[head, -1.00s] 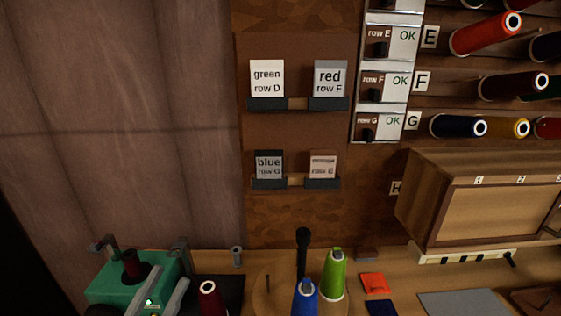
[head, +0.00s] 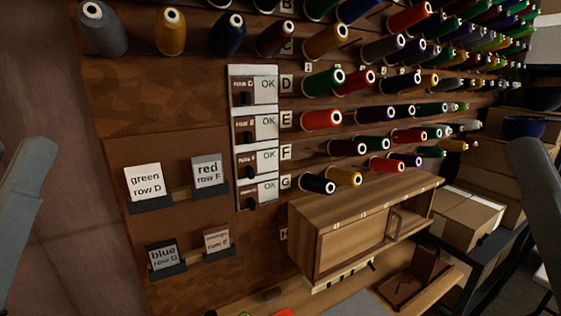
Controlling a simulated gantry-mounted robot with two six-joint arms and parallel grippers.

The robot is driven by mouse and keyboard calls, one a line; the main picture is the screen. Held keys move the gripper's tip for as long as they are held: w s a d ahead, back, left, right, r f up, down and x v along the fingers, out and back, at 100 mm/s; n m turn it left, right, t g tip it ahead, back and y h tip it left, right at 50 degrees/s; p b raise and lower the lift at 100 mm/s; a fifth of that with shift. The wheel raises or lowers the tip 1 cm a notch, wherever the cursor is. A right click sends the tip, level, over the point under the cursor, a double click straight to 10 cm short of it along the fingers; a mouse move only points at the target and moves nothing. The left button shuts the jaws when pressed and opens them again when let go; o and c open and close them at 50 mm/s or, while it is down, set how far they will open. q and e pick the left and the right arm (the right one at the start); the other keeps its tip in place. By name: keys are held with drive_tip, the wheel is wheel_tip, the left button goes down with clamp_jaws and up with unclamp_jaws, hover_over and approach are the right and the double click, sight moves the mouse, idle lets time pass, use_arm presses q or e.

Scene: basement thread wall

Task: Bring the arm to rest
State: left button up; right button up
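Parts of my two arms show at the left edge and the right edge of the head view. Neither gripper is in the frame, so I cannot see what their fingers hold. The thread wall fills most of the view, with rows of coloured spools such as a red spool (head: 321,119) in row E. A panel of row switches (head: 255,137) marked OK stands left of the spools.
A wooden cabinet (head: 330,225) juts out below the spool rows. The bench (head: 345,295) runs along the bottom, with a brown tray (head: 410,285) on it. Cardboard boxes (head: 467,215) are stacked at the right. The wall at the far left is bare.

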wheel_tip(320, 180, up, 30)
drive_tip(key=p, duration=2.7)
